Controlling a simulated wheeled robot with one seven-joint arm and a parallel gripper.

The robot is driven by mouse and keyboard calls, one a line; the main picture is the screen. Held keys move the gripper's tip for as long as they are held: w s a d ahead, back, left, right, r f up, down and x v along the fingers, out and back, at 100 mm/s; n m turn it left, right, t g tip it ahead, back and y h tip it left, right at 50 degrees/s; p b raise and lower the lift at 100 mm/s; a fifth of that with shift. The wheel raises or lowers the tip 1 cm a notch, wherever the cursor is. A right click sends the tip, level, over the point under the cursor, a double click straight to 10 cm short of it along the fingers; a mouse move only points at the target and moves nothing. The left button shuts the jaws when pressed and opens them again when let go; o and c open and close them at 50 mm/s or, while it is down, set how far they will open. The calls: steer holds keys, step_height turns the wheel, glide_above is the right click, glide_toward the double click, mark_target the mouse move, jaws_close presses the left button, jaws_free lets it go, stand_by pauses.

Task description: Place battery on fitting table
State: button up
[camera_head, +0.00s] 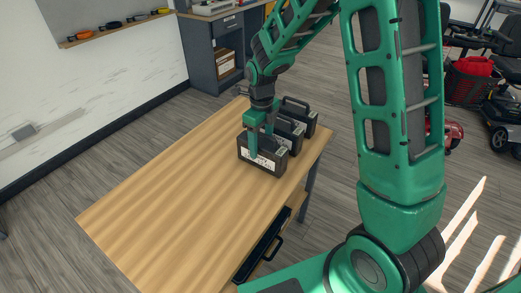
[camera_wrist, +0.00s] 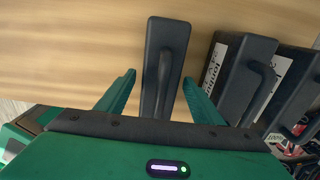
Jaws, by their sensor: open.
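A black battery (camera_head: 262,161) with a handle and a pale label stands upright on the wooden table (camera_head: 170,205), near its far right edge. My gripper (camera_head: 260,138) is at the top of this battery, its fingers pointing down. In the wrist view my gripper (camera_wrist: 152,95) is open, with one finger on each side of the battery's handle (camera_wrist: 160,75). The fingers look apart from the handle there. Two more black batteries stand in a row behind the first, the middle one (camera_head: 290,130) and the far one (camera_head: 301,114).
The table's left and near parts are bare. A dark drawer (camera_head: 262,250) shows below its near right side. A grey cabinet (camera_head: 214,50) stands behind, a wall shelf (camera_head: 115,30) is at upper left, and scooters (camera_head: 505,110) stand at right.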

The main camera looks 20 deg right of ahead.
step_height(320, 180, up, 8)
steer(key=shift+r, duration=0.2)
steer(key=shift+s+d+r, duration=0.15)
steer(key=shift+s+d, duration=0.05)
steer(key=shift+d, duration=0.15)
steer(key=s+d+r+n, duration=0.3)
steer(key=s+d+n, duration=0.2)
steer(key=s+d, duration=0.15)
steer(key=s+d+r+n, duration=0.3)
steer(key=s+d+n, duration=0.2)
steer(key=s+d, duration=0.15)
steer(key=s+d+n, duration=0.2)
steer(key=s+n, duration=0.4)
steer(key=s, duration=0.3)
steer(key=s+d+n, duration=0.1)
steer(key=s+n, duration=0.5)
steer(key=s, duration=0.3)
steer(key=shift+d+r, duration=0.2)
steer(key=shift+d, duration=0.2)
